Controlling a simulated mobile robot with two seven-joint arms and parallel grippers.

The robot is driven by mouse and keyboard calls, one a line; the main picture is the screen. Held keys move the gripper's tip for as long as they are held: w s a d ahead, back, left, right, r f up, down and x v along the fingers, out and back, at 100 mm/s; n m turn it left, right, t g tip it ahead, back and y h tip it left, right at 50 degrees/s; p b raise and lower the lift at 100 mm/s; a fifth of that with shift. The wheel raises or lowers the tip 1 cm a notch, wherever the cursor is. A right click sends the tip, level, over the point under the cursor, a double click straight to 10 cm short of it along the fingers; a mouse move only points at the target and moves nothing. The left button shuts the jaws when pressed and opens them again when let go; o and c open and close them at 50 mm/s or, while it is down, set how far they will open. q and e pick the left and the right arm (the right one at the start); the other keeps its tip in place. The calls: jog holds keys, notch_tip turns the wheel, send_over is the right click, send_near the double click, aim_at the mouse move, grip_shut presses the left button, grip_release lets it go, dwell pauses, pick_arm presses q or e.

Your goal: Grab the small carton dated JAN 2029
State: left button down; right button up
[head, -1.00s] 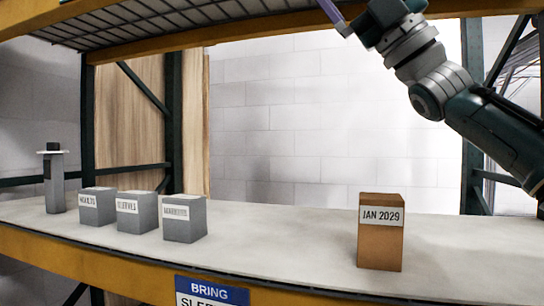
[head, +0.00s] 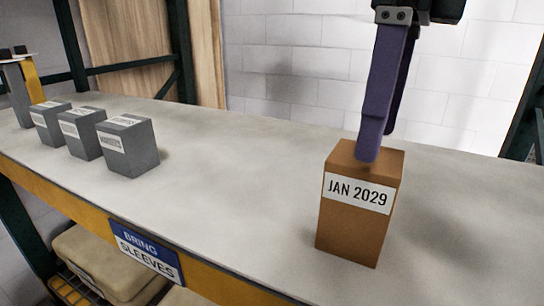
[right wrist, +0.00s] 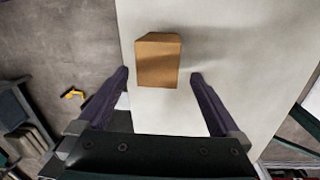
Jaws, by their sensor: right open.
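The small brown carton (head: 350,228) stands upright on the shelf, with a white label reading JAN 2029 facing me. My right gripper (head: 376,150) comes down from above, and in the head view its purple fingers overlap the carton's top. In the right wrist view, the carton (right wrist: 158,62) lies ahead of the open fingers of the right gripper (right wrist: 159,76), between their lines, with nothing held. I cannot tell from the head view whether a finger touches the carton. My left gripper is not in view.
Several grey boxes (head: 130,150) with white labels stand in a row at the left of the pale shelf (head: 240,160). A grey post-like object (head: 18,92) stands beyond them. A blue sign (head: 146,252) hangs on the shelf's yellow front edge. The shelf around the carton is clear.

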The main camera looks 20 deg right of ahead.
aim_at(355, 216)
jog(key=shift+s+a+f+h, duration=0.1)
jog(key=shift+a+f+h, duration=0.25)
jog(key=shift+a, duration=0.1)
jog(key=shift+a+f+n+h, duration=0.25)
jog(key=shift+f+n, duration=0.15)
jog(key=shift+f, duration=0.05)
jog(key=f, duration=0.9)
jog(key=shift+d+f, duration=0.2)
jog(key=shift+f, duration=0.2)
grip_shut()
